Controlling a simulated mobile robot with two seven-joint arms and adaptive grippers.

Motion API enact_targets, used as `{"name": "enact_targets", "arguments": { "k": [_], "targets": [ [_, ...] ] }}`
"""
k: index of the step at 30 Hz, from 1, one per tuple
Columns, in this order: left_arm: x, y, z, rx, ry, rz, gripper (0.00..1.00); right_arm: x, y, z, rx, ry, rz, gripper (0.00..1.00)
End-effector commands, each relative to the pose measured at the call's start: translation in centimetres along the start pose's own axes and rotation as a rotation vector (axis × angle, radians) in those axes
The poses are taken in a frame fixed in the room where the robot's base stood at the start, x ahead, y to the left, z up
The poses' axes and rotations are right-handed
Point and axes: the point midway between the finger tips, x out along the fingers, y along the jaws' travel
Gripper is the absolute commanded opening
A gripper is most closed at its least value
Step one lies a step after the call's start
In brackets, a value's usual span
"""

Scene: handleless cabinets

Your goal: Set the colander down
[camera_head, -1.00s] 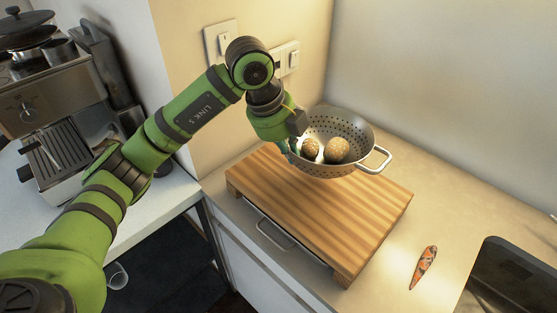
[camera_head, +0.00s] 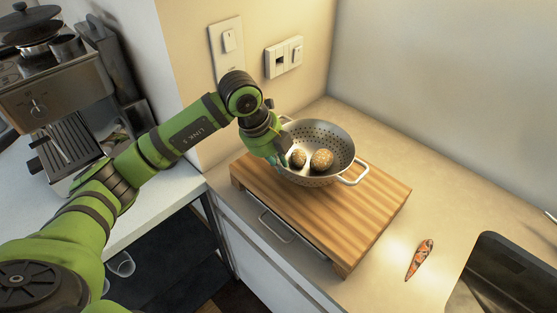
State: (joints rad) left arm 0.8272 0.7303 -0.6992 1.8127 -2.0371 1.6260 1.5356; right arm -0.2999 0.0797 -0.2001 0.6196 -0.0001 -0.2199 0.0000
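The metal colander (camera_head: 335,142) is at the back part of the wooden cutting board (camera_head: 345,225). It is upright and holds two round brown, potato-like items (camera_head: 322,159). It looks low over the board or touching it; I cannot tell which. My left gripper (camera_head: 283,156) is at the colander's left rim, with its fingers closed around the handle side as far as I can see. The fingertips are partly hidden by the gripper body and the rim. A second handle (camera_head: 356,176) points to the front right and is free. My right gripper is not in view.
An orange patterned object (camera_head: 419,260) lies on the counter right of the board, near the dark sink (camera_head: 505,280). Wall switches (camera_head: 284,57) are behind my arm. A coffee machine (camera_head: 60,95) stands at the left. Counter right of the board is mostly clear.

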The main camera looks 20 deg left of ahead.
Motion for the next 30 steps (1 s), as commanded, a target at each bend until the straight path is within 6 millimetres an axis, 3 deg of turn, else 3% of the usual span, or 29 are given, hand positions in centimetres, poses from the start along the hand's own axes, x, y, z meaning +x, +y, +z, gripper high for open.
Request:
{"name": "enact_targets", "arguments": {
  "k": [14,17,30],
  "targets": [
    [-0.5,-0.1,0.0,-0.001,0.000,-0.001,0.30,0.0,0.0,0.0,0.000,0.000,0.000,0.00],
    [-1.7,-0.1,0.1,-0.001,-0.002,-0.003,0.30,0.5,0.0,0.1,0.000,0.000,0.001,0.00],
    [-10.5,-0.1,0.1,0.000,-0.002,-0.001,0.30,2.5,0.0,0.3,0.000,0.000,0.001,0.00]
  ]
}}
